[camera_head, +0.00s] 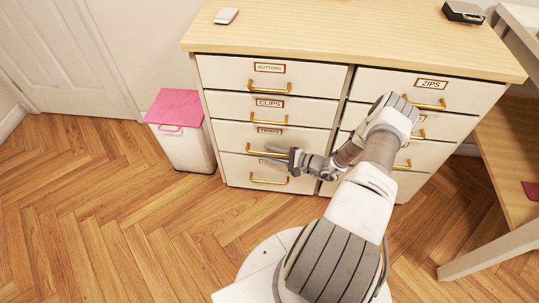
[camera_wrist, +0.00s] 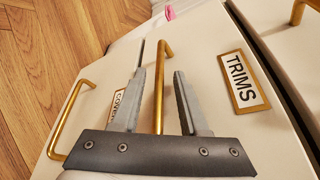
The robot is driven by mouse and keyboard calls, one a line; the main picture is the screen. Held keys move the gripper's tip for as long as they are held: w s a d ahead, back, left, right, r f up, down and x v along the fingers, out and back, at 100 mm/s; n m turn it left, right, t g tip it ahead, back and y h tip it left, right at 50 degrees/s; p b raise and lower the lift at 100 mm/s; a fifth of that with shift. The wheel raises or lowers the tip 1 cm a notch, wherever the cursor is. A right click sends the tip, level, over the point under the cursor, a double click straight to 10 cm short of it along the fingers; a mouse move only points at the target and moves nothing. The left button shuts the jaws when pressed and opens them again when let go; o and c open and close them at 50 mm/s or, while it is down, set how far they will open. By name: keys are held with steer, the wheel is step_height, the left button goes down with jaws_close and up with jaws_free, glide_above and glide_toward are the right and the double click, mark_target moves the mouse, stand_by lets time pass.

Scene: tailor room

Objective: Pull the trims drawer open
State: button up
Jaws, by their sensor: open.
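The trims drawer (camera_head: 232,137) is the third one down in the left column of a cream cabinet, and its front looks flush with the others. Its framed label (camera_wrist: 243,81) reads TRIMS in the wrist view. My gripper (camera_head: 272,156) is at this drawer's front in the head view. In the wrist view my gripper (camera_wrist: 160,74) is open, with one finger on each side of the gold bar handle (camera_wrist: 162,60). Gaps show between the bar and both fingers. The handle's lower part is hidden behind the gripper body.
Above are the clips drawer (camera_head: 230,104) and buttons drawer (camera_head: 220,72); below is another drawer with a gold handle (camera_head: 268,181). The zips column (camera_head: 465,92) stands right, partly behind my arm. A pink-lidded bin (camera_head: 184,141) stands left. Wooden floor (camera_head: 110,215) in front is clear.

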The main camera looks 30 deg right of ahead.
steer(key=shift+w+a, duration=0.15)
steer(key=shift+w, duration=0.05)
jaws_close()
stand_by(1.4)
